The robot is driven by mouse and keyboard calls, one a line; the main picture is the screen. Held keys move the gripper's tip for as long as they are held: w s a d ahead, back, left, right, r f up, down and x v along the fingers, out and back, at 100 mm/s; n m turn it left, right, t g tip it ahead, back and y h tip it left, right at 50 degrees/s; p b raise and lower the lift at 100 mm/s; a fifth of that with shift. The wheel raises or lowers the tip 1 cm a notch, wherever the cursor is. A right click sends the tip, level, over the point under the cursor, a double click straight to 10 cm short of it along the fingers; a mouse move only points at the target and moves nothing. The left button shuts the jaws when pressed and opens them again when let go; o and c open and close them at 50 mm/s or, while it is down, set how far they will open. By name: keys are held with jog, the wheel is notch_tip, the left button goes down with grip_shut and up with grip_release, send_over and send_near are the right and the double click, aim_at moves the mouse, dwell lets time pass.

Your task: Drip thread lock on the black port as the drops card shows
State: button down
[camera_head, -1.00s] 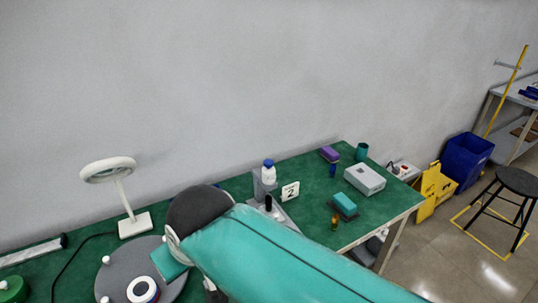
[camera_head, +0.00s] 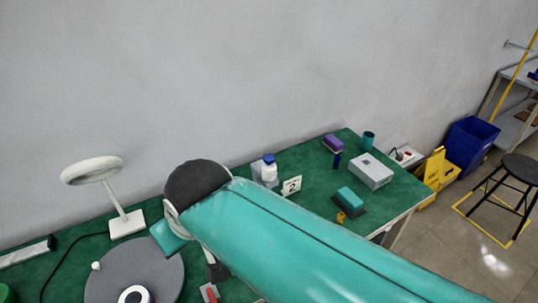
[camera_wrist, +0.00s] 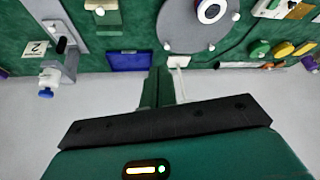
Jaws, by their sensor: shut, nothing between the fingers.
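The white card with a "2" (camera_head: 292,185) stands on the green bench; it also shows upside down in the wrist view (camera_wrist: 35,48). Beside it, a white bottle with a blue cap (camera_head: 269,168) is at a grey stand (camera_wrist: 70,66). A short black cylinder (camera_wrist: 62,45) is on the grey fixture beside the card; I cannot tell whether it is the black port. My gripper (camera_wrist: 158,76) is shut and empty, apart from these things. My arm hides it in the head view.
A grey turntable (camera_head: 108,281) holds a dark-and-white ring (camera_wrist: 211,10). A white lamp (camera_head: 127,223) stands beside it. A blue tray (camera_wrist: 128,61) is near the bench's wall side. A grey box (camera_head: 371,171), teal block (camera_head: 350,197) and purple block (camera_head: 333,143) lie right.

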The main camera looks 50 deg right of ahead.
jog(key=w+d+r+m, duration=0.2)
jog(key=w+d+m, duration=0.1)
jog(key=w+d, duration=0.2)
notch_tip(320, 180, up, 3)
jog(key=m+t+h, duration=0.2)
jog(key=m+t, duration=0.1)
jog(key=m, duration=0.5)
send_over(271, 159)
jog(key=shift+r, duration=0.15)
jog(key=shift+f, duration=4.4)
jog(key=shift+f, duration=0.1)
jog(key=shift+f, duration=0.35)
